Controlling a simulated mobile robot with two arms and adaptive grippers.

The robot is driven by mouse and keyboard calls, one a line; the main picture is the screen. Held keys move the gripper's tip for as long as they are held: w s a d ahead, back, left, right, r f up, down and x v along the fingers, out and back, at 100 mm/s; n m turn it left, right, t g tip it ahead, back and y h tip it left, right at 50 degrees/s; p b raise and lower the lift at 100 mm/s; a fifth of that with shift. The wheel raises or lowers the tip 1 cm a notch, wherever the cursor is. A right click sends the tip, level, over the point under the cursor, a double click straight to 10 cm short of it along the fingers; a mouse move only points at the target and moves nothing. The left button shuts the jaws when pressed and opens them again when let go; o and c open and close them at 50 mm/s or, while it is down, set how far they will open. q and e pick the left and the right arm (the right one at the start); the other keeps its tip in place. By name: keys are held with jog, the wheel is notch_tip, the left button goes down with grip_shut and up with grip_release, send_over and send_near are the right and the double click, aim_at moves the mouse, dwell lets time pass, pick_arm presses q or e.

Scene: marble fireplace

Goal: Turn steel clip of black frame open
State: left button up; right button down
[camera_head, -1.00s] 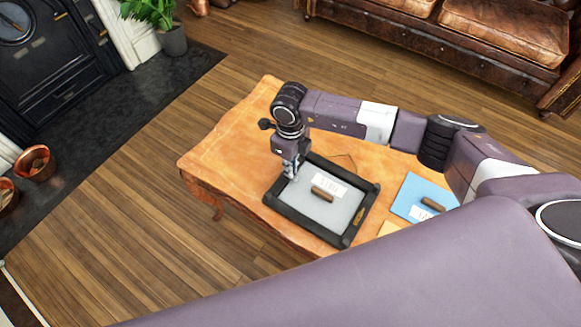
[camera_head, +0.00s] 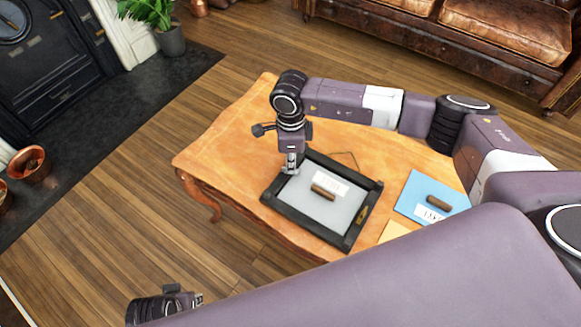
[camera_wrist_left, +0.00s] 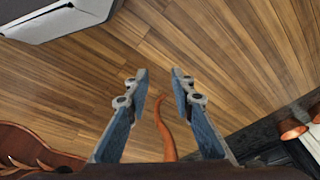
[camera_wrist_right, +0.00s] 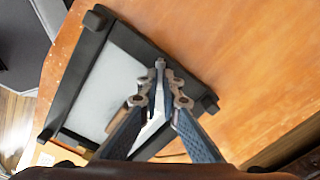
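The black frame (camera_head: 318,236) lies on the table with its grey back panel (camera_head: 343,209) facing up. It also shows in the right wrist view (camera_wrist_right: 74,72). A brass-coloured piece (camera_head: 362,215) sits on its right rail. I cannot make out a steel clip; my right gripper may hide it. My right gripper (camera_head: 291,172) points down at the frame's upper left edge. Its fingertips are together in the right wrist view (camera_wrist_right: 166,70), with nothing visible between them. Contact with the frame is unclear. My left gripper (camera_wrist_left: 159,73) is open and empty over the floor.
A brown wooden block (camera_head: 323,192) and a white label (camera_head: 330,178) lie on the panel. A blue sheet (camera_head: 413,198) with another brown block (camera_head: 437,202) lies right of the frame. The left side of the wooden table (camera_head: 225,150) is clear.

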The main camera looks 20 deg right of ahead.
pick_arm(q)
jog(key=w+b+v, duration=0.2)
jog(key=b+v, duration=0.1)
jog(key=v, duration=0.9)
pick_arm(e)
jog(key=n, duration=0.5)
jog(key=shift+w+f+n, duration=0.1)
jog(key=shift+w+n, duration=0.2)
jog(key=n+b, duration=0.2)
jog(key=n, duration=0.1)
jog(key=shift+w, duration=0.1)
jog(key=shift+a+n+b, duration=0.1)
jog(key=shift+n+b, duration=0.55)
jog(key=shift+n, duration=0.55)
pick_arm(q)
jog(key=w+d+r+t+h, duration=0.1)
jog(key=w+d+t, duration=0.1)
jog(key=w+t, duration=0.2)
jog(key=shift+w, duration=1.8)
pick_arm(e)
jog(key=shift+w, duration=0.1)
pick_arm(q)
jog(key=shift+r, duration=0.15)
jog(key=shift+d, duration=0.1)
pick_arm(e)
jog(key=c, duration=2.2)
grip_release()
jog(key=shift+o, duration=0.2)
notch_tip(320, 180, up, 12)
